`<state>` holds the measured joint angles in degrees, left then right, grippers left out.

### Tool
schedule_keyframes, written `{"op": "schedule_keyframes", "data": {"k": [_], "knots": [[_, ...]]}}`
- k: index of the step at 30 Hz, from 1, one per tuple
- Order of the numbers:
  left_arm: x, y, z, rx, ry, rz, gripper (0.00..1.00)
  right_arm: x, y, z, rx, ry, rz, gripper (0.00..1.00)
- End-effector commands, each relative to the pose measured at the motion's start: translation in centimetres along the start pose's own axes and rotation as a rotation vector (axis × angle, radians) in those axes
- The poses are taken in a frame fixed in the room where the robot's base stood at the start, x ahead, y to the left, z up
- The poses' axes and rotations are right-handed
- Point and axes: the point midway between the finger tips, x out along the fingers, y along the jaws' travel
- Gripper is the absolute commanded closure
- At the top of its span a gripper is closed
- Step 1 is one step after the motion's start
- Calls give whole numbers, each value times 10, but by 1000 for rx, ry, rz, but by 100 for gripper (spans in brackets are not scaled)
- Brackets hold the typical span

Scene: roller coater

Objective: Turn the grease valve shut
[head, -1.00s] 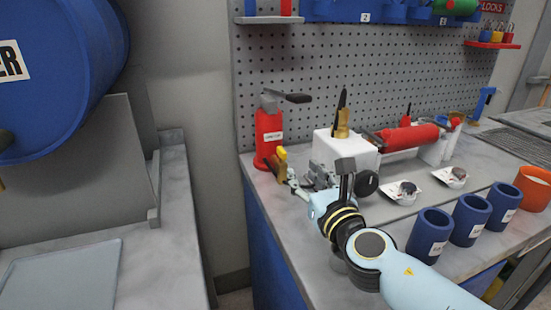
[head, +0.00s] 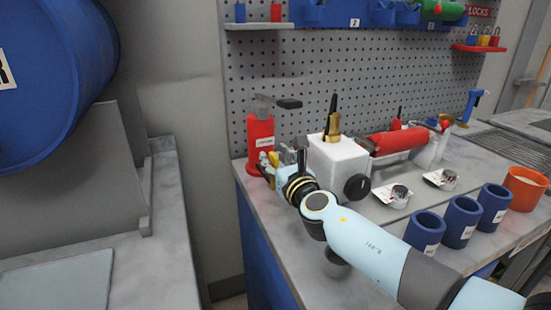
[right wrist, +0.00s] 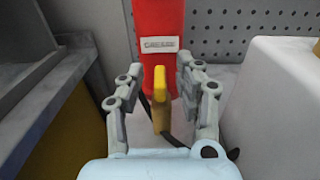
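A red grease cylinder (head: 260,132) with a label and a dark-tipped lever on top stands at the back left of the bench. It also fills the top middle of the right wrist view (right wrist: 160,18). The yellow valve handle (right wrist: 160,84) is upright in front of its base, on a brass-coloured body (right wrist: 161,119). My right gripper (right wrist: 157,78) is open, with one finger on each side of the handle. Gaps show between the fingers and the handle. In the head view the gripper (head: 279,163) partly covers the valve (head: 273,158). My left gripper is out of view.
A white box (head: 337,160) with a black knob (head: 357,188) stands close right of the gripper. Several blue cups (head: 462,221) line the bench front. A pegboard (head: 360,75) rises behind.

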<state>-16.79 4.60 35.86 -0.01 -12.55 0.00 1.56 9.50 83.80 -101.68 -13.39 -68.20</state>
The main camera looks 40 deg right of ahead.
Motion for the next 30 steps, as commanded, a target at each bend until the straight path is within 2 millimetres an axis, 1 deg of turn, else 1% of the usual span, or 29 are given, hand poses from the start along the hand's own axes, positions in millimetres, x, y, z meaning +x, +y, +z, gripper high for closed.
{"op": "schedule_keyframes", "data": {"k": [4,5,12,13,23,30], "knots": [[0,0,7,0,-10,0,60,0,0,0,0,0,0,65],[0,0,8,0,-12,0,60,0,0,0,0,0,0,67],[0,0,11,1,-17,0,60,0,0,0,-1,0,0,98],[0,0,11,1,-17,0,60,0,0,0,-1,0,0,100],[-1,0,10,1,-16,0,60,0,0,0,-1,0,-11,100],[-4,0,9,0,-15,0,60,0,2,0,3,1,-101,100]]}}
